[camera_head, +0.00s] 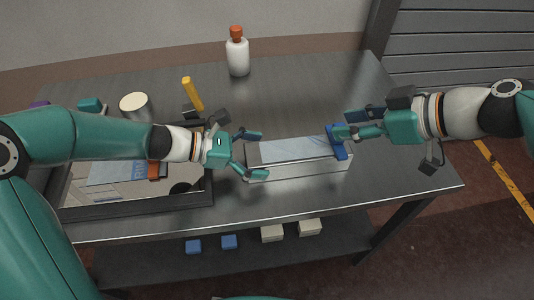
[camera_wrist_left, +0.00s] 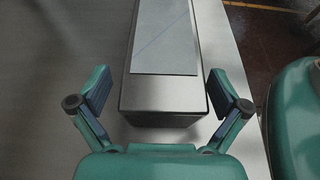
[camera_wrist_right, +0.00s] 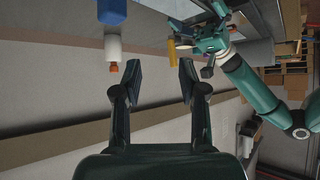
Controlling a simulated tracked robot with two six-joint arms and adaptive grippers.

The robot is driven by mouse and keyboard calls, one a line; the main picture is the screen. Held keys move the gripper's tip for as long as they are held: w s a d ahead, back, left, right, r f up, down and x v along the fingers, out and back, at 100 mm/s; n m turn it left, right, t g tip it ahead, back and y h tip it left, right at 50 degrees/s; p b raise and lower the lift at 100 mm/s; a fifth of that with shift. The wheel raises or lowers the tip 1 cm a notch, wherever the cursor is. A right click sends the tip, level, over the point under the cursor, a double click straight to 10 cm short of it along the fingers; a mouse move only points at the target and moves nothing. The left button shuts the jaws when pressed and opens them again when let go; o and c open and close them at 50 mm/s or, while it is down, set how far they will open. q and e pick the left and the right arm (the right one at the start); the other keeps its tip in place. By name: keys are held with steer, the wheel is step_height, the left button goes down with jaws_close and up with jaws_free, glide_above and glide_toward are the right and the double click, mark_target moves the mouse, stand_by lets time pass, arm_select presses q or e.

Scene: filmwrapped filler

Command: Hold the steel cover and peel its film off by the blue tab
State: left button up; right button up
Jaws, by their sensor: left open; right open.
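The steel cover (camera_head: 300,171) lies on the steel table, a long box shape with pale film (camera_head: 292,150) on its top. The cover (camera_wrist_left: 166,92) and its film (camera_wrist_left: 165,38) also show in the left wrist view. The blue tab (camera_head: 337,142) is at the cover's right end, and a blue piece shows at the top of the right wrist view (camera_wrist_right: 112,12). My left gripper (camera_head: 257,154) is open, its fingers either side of the cover's left end (camera_wrist_left: 160,92). My right gripper (camera_head: 350,124) is open beside the blue tab; whether it touches the tab is unclear.
A dark-rimmed tray (camera_head: 140,213) with tools stands at the left, under my left arm. A white bottle with an orange cap (camera_head: 237,56) and a yellow-handled tool (camera_head: 193,94) stand behind. A lower shelf (camera_head: 290,255) holds small blocks.

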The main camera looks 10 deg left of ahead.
arm_select(q)
steer(key=shift+w+d+f, duration=0.1)
steer(key=shift+d, duration=0.15)
